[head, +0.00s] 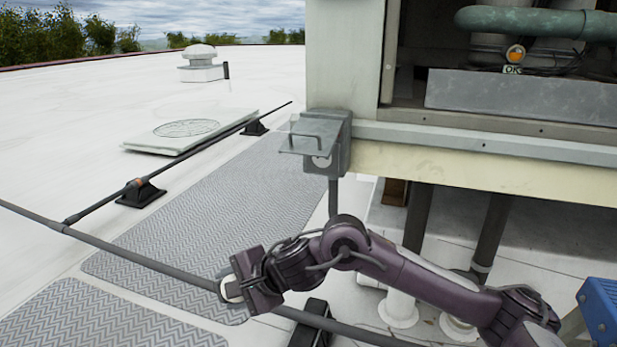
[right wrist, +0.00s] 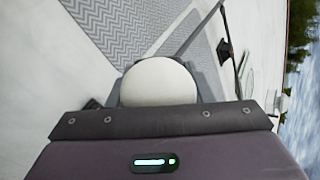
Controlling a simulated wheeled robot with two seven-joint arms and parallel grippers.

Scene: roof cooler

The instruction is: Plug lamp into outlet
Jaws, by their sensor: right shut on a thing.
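My right gripper (head: 236,289) is low in front of the cooler, above the roof mats, and is shut on a white rounded thing (head: 231,287) that looks like the lamp. In the right wrist view the lamp (right wrist: 158,82) is a smooth white dome just beyond the gripper body; its plug side and most of the fingers are hidden. The outlet box (head: 340,160) is grey and fixed at the cooler's lower corner, up and to the right of the gripper. Its clear cover (head: 303,135) stands out, lifted. The lamp is well apart from the outlet. My left gripper is not in view.
The cooler cabinet (head: 345,60) is open, with green pipe and an orange indicator inside. A dark conduit (head: 140,258) crosses the roof near my gripper. Grey zigzag mats (head: 190,210) lie on the roof. Pipes rise under the cooler. A blue object (head: 602,308) stands at far right.

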